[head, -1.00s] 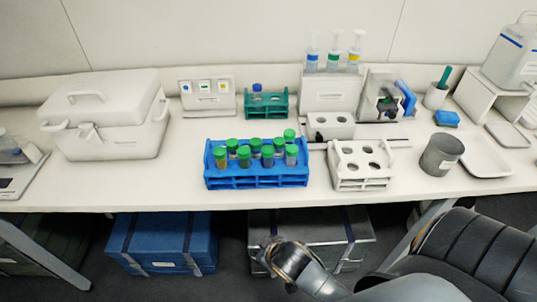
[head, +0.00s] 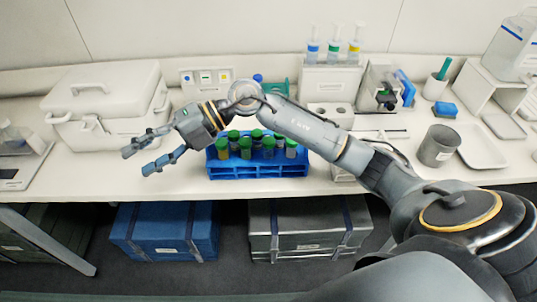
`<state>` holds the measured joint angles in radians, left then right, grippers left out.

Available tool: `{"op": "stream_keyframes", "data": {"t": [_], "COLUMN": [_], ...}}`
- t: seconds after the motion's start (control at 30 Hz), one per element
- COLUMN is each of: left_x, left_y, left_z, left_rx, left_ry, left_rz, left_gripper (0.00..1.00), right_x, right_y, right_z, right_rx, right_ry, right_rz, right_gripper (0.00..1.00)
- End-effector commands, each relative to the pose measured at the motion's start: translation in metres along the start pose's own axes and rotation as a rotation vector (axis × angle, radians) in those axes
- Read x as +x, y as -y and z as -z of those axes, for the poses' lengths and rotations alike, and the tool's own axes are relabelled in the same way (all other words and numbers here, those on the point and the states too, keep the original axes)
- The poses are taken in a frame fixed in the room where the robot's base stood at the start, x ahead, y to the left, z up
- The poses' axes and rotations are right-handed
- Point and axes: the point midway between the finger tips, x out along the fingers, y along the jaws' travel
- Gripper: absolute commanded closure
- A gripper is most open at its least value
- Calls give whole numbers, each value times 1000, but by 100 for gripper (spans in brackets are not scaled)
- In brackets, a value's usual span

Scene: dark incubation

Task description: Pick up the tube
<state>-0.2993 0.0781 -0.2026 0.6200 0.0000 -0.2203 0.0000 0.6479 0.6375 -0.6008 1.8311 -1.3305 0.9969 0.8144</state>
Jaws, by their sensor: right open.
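Several green-capped tubes (head: 268,147) stand upright in a blue rack (head: 258,170) at the front middle of the bench. My right gripper (head: 138,158) is open and empty, its fingers pointing left. It is above the bench, left of the blue rack and in front of the white lidded box. My right arm passes over the back of the blue rack and hides some tube tops. A blue-capped tube (head: 258,78) shows in part behind the arm, at the teal rack (head: 281,87). My left gripper is not in view.
A white lidded box (head: 104,104) stands at the left. A white rack (head: 343,174) is mostly hidden under my right arm. A grey cup (head: 438,146) and a white tray (head: 482,148) are at the right. Bare bench lies left of the blue rack.

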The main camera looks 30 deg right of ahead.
Motion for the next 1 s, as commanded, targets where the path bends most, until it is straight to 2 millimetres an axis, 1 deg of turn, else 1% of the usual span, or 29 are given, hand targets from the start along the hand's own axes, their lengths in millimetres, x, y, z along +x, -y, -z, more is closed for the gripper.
{"op": "stream_keyframes", "data": {"t": [0.03, 0.07, 0.1, 0.17, 0.2, 0.27, 0.3, 0.4, 0.5, 0.57, 0.63, 0.77, 0.9, 1.0], "left_x": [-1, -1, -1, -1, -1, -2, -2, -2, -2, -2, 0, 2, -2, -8], "left_y": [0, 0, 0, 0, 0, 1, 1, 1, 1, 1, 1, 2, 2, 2], "left_z": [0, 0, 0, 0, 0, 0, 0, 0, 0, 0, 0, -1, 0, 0], "left_rx": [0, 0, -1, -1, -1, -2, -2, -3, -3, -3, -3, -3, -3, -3], "left_ry": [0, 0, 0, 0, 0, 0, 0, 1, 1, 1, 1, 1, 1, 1], "left_rz": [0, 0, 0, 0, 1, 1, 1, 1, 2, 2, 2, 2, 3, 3], "left_gripper": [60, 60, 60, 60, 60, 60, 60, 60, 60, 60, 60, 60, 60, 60], "right_x": [-18, -31, -52, -90, -117, -157, -182, -231, -259, -266, -267, -260, -253, -250], "right_y": [18, 32, 48, 67, 77, 85, 88, 89, 88, 91, 98, 122, 147, 159], "right_z": [-13, -20, -30, -44, -53, -62, -66, -70, -69, -68, -69, -69, -71, -73], "right_rx": [-24, -26, -17, 13, 41, 92, 129, 212, 267, 286, 294, 297, 294, 294], "right_ry": [4, 10, 25, 64, 97, 151, 189, 268, 314, 326, 330, 326, 325, 328], "right_rz": [173, 280, 422, 618, 737, 891, 977, 1136, 1222, 1247, 1259, 1259, 1257, 1257], "right_gripper": [56, 56, 56, 56, 56, 56, 56, 56, 56, 56, 56, 56, 56, 56]}}
